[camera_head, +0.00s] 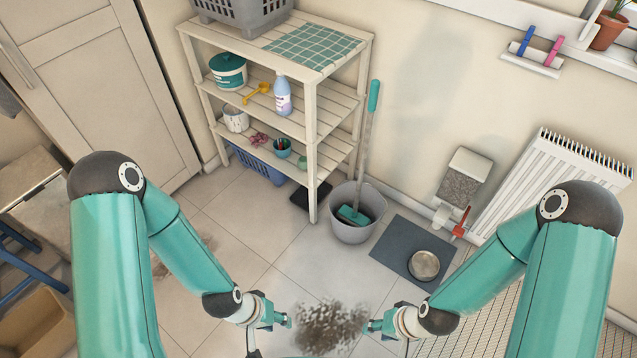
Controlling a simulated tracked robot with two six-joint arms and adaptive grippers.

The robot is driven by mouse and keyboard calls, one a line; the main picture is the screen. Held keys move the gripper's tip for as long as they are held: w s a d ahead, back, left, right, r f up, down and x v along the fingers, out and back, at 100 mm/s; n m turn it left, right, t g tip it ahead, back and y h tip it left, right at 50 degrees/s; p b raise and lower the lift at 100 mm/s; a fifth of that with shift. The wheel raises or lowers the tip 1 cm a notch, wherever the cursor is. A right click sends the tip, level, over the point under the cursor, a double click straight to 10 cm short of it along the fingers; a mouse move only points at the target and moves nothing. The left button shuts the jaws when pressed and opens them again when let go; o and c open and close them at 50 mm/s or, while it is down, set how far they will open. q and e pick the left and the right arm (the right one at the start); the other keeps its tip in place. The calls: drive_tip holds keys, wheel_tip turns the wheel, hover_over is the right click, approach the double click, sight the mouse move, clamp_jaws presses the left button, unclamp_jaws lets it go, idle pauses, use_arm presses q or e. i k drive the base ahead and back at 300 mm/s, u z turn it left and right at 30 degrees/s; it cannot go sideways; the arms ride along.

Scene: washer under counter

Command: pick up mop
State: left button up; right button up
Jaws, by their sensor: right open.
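The mop (367,135) stands upright, leaning slightly, with its teal grip at the top and a grey pole. Its teal head (352,215) rests inside a grey bucket (351,234) on the tiled floor, right of the shelf. My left gripper (270,335) is low in the middle of the view, empty, with its fingers apart. My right gripper (388,333) is to its right, open and empty. Both are nearer to me than the bucket and apart from the mop. The lower fingers are partly cut off or hidden.
A wooden shelf (312,150) stands left of the bucket. A dark mat (393,248) with a metal bowl (424,265) lies right of it. A white radiator (545,180) is on the right wall. A dark dirt patch (330,326) shows between my grippers.

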sight(350, 216)
drive_tip(key=u, duration=0.25)
drive_tip(key=i, duration=1)
drive_tip(key=u, duration=0.25)
drive_tip(key=k, duration=0.9)
drive_tip(key=u, duration=0.2)
drive_tip(key=i, duration=0.9)
drive_tip(key=z, duration=0.1)
